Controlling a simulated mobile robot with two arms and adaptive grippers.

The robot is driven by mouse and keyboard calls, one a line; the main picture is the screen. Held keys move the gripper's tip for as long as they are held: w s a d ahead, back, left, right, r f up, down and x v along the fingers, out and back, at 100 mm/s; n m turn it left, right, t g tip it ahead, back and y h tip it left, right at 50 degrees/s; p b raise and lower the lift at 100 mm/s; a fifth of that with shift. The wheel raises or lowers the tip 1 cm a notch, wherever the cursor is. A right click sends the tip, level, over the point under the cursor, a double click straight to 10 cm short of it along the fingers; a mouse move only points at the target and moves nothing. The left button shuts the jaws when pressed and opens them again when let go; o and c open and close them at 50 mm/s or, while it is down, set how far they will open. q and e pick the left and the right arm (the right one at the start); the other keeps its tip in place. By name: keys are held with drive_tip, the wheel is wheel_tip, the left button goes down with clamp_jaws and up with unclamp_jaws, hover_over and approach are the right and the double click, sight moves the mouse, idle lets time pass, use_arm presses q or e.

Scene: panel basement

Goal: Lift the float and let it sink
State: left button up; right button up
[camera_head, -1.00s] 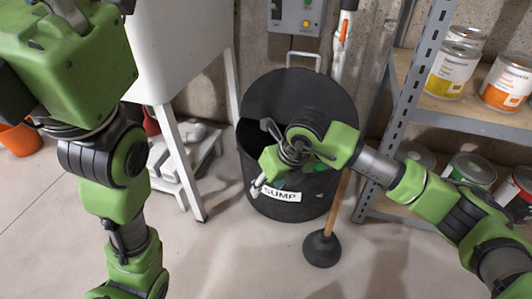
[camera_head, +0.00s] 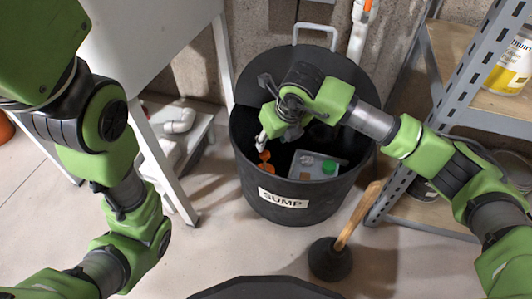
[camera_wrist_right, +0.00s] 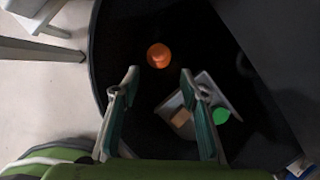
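The sump (camera_head: 300,215) is a round black bin with a white "SUMP" label. An orange float (camera_head: 265,169) shows inside it near the left wall, partly under my right gripper. In the right wrist view the float (camera_wrist_right: 158,55) is a round orange shape beyond the fingertips, apart from them. A grey box with a green cap (camera_head: 306,164) is inside the bin, right of the float. My right gripper (camera_head: 264,112) is over the bin opening. Its two fingers (camera_wrist_right: 158,76) are apart with nothing between them. My left arm is at the left, its gripper out of view.
A dark lid (camera_head: 300,66) stands raised at the bin's back. A plunger (camera_head: 330,258) stands on the floor in front right. A metal shelf (camera_head: 455,95) is close on the right; a white table leg (camera_head: 170,165) and white pipe pieces (camera_head: 180,120) are left.

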sight(265, 154)
drive_tip(key=b+x, duration=0.5)
drive_tip(key=x, duration=0.5)
drive_tip(key=shift+b, duration=0.3)
clamp_jaws()
